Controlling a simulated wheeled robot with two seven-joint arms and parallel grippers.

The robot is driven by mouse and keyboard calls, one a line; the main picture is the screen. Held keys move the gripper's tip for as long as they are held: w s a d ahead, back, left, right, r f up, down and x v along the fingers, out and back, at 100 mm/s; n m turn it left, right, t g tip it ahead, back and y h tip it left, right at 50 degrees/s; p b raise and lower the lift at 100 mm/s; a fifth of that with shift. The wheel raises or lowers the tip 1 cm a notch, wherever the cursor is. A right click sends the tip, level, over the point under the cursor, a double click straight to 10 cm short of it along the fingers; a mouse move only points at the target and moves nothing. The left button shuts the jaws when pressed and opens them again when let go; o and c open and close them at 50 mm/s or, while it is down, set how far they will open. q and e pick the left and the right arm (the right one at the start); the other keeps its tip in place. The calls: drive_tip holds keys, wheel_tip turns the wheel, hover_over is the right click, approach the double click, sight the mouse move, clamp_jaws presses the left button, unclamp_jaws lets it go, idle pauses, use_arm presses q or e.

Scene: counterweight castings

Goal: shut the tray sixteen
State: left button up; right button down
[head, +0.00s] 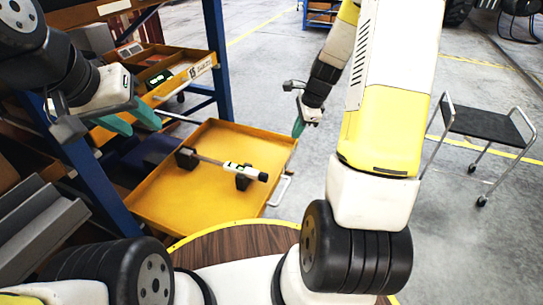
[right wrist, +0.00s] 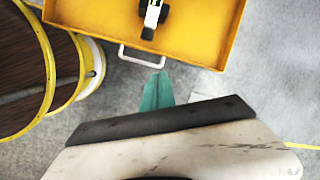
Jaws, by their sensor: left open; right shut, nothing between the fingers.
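A yellow tray (head: 165,207) is pulled out of the blue rack; no number is readable on it. A measuring tool with a white-and-black body (head: 244,171) rests on dark blocks inside it. Its pale handle (head: 279,191) is on the front side, and the handle (right wrist: 142,57) also shows in the right wrist view. My right gripper (head: 299,126) is shut and empty beside the tray's far right corner. In the right wrist view its teal fingertips (right wrist: 159,80) point at the handle's right end; contact cannot be told. My left gripper (head: 130,119) is open near the rack, left of the tray.
Another yellow tray (head: 190,75), labelled 15, sits higher in the rack. The blue rack post (head: 95,180) stands left of the pulled-out tray. A round wooden top with yellow edge (head: 235,238) is just in front.

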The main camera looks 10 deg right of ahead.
wheel_tip(320, 180, down, 14)
drive_tip(key=d+m+g, duration=0.1)
drive_tip(key=d+m, duration=0.2)
drive_tip(key=m, duration=0.3)
drive_tip(key=w+a+f, duration=0.4)
drive_tip(key=a+f, duration=0.1)
drive_tip(key=f, duration=0.4)
drive_tip(key=shift+a+f, duration=0.25)
drive_tip(key=shift+a, duration=0.15)
drive_tip(key=shift+a, duration=0.1)
